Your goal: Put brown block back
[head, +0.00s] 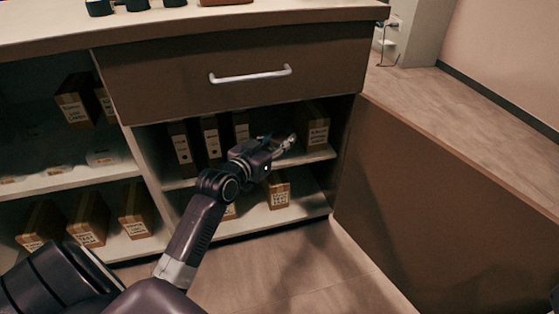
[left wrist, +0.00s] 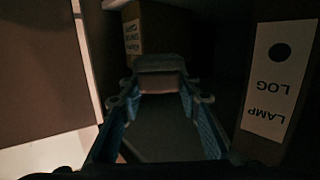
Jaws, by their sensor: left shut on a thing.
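My left gripper (head: 284,147) reaches into the open cabinet, at the upper shelf opening. In the left wrist view its two fingers (left wrist: 162,88) are closed on a small brown block (left wrist: 160,82), dim and mostly in shadow. In the head view I cannot make out the block at the fingertips. The brown labelled box (head: 316,128) stands on the shelf just right of the gripper. A brown labelled box also shows beyond the fingertips in the left wrist view (left wrist: 158,30). My right gripper is not in view.
Binders (head: 211,138) stand on the shelf left of the gripper; one labelled LAMP LOG (left wrist: 275,85) is close by the fingers. A lower shelf holds boxes (head: 278,192). A drawer (head: 250,75) is above, and an open door panel (head: 440,195) is at the right.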

